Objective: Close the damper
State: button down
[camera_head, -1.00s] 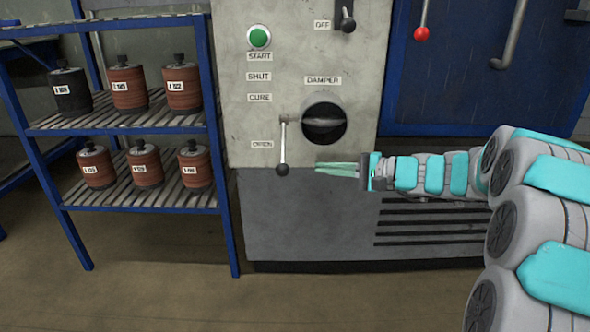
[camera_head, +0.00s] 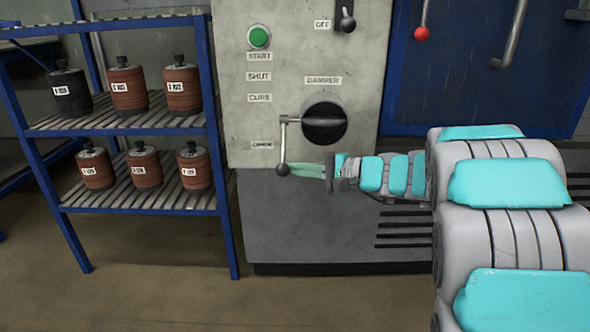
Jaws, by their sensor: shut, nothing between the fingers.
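The damper lever (camera_head: 283,144) is on the grey panel. It hangs down from its pivot left of the round black vent (camera_head: 324,123), and its dark ball knob (camera_head: 282,169) is just below the OPEN label (camera_head: 262,145). The SHUT (camera_head: 258,76) and CURE (camera_head: 259,98) labels are higher up. The DAMPER label (camera_head: 323,80) is above the vent. My gripper (camera_head: 292,169) is shut and empty, its green fingers pointing left at the knob from its right side. The tips look very close to the knob; I cannot tell whether they touch it.
A green START button (camera_head: 260,37) and an OFF lever (camera_head: 347,20) are higher on the panel. A blue rack (camera_head: 221,160) with several labelled spools stands close on the left. A blue door (camera_head: 480,70) is on the right. The floor in front is clear.

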dwell(0.3)
jog(key=shift+s+r+m+p, duration=0.3)
jog(key=shift+r+p, duration=0.1)
jog(key=shift+p, duration=0.5)
